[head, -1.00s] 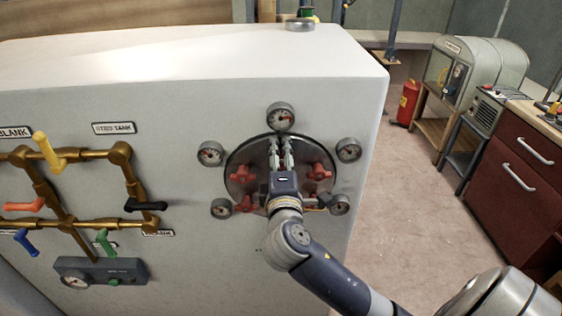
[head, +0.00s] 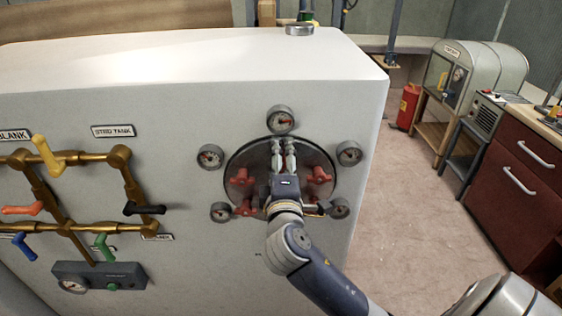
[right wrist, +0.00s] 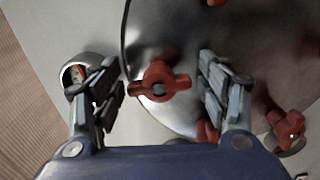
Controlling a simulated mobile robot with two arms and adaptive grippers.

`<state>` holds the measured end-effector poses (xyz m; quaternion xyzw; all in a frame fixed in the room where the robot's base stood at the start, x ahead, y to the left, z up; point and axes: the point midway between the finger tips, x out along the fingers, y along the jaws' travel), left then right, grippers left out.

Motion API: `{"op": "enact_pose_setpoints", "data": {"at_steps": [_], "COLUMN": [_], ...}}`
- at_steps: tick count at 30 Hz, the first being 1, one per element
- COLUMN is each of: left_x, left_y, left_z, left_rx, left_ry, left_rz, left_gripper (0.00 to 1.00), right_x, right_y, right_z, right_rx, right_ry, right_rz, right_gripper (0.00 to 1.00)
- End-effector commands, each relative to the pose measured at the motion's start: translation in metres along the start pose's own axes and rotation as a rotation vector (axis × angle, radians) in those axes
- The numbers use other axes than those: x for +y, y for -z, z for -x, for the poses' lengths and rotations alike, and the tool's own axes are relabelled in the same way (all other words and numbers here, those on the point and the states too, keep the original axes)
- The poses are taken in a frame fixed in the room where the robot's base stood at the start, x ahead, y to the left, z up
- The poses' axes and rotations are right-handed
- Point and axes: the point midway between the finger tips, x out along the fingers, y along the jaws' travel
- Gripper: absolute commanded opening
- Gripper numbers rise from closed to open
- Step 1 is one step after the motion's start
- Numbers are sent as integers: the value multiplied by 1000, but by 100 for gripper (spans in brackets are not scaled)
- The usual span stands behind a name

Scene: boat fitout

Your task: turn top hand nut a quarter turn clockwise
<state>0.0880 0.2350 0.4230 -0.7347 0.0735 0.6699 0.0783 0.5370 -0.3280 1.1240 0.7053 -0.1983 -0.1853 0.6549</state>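A round metal plate (head: 262,155) on the white panel carries several red hand nuts, including a left one (head: 240,177) and a right one (head: 318,174). My right gripper (head: 283,143) is in front of the plate's upper middle and hides what lies behind it. In the right wrist view, my right gripper (right wrist: 160,80) is open. A red hand nut (right wrist: 160,82) near the plate's edge shows between its two fingers, with visible gaps on both sides. I cannot tell how deep the fingers reach around it. My left gripper is out of view.
Gauges surround the plate, including one above it (head: 281,120) and one at upper right (head: 349,153). Brass pipes (head: 70,158) with coloured levers are on the panel's left. Open floor (head: 400,220) lies right of the panel.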

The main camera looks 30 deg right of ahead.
Motion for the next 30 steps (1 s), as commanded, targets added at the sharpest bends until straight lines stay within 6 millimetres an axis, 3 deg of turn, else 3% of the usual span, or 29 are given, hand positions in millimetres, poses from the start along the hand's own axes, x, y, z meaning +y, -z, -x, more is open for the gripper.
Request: {"op": "enact_pose_setpoints", "data": {"at_steps": [11,24,30], "left_x": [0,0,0], "left_y": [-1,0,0], "left_z": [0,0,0], "left_rx": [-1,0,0], "left_ry": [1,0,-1], "left_rz": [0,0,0], "left_gripper": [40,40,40], "right_x": [0,-1,-1], "right_y": [0,0,0], "right_z": [7,92,116], "right_rx": [1,0,1], "right_ry": [1,5,2], "right_rz": [0,-1,1], "right_gripper": [70,70,70]}}
